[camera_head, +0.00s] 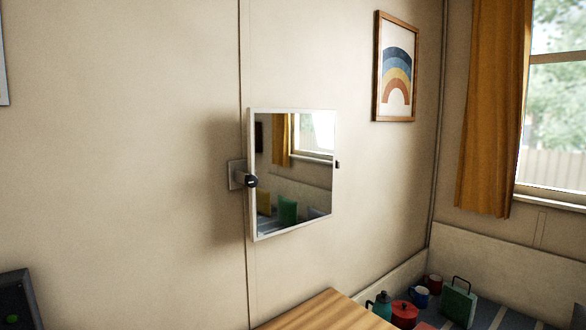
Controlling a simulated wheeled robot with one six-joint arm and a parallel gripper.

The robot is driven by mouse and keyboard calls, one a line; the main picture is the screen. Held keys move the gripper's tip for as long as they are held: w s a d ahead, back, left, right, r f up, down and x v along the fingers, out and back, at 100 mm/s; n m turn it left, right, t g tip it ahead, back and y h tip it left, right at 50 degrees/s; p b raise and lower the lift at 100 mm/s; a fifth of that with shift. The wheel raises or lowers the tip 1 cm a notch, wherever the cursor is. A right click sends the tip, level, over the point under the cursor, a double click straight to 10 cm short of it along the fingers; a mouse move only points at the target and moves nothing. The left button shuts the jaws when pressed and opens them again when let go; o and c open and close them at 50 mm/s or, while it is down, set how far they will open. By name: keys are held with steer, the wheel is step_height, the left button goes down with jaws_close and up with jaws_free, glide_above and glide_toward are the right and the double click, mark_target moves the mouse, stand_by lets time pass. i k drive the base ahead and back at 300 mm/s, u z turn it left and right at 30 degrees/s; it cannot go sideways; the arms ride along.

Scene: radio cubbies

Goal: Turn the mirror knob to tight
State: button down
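A square mirror (300,165) in a thin white frame hangs out from the beige wall, in the middle of the head view. It reflects a window, yellow curtain and cushions. A grey wall bracket (236,174) sits at its left edge. A small dark round knob (251,182) is on the bracket's arm, close to the mirror's left frame. I cannot tell the knob's setting from here. A small dark piece (337,164) shows at the mirror's right edge. My gripper is not in view.
A wooden tabletop (325,312) lies below the mirror. At the lower right are a red pot (404,314), a teal kettle (381,304), mugs and a green bag-like item (458,303). A rainbow picture (396,67) hangs right of the mirror. The wall to the left is mostly bare.

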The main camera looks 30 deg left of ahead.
mark_target(251, 181)
steer(key=u, duration=2.5)
steer(key=k, duration=0.75)
steer(key=z, duration=0.95)
steer(key=i, duration=1)
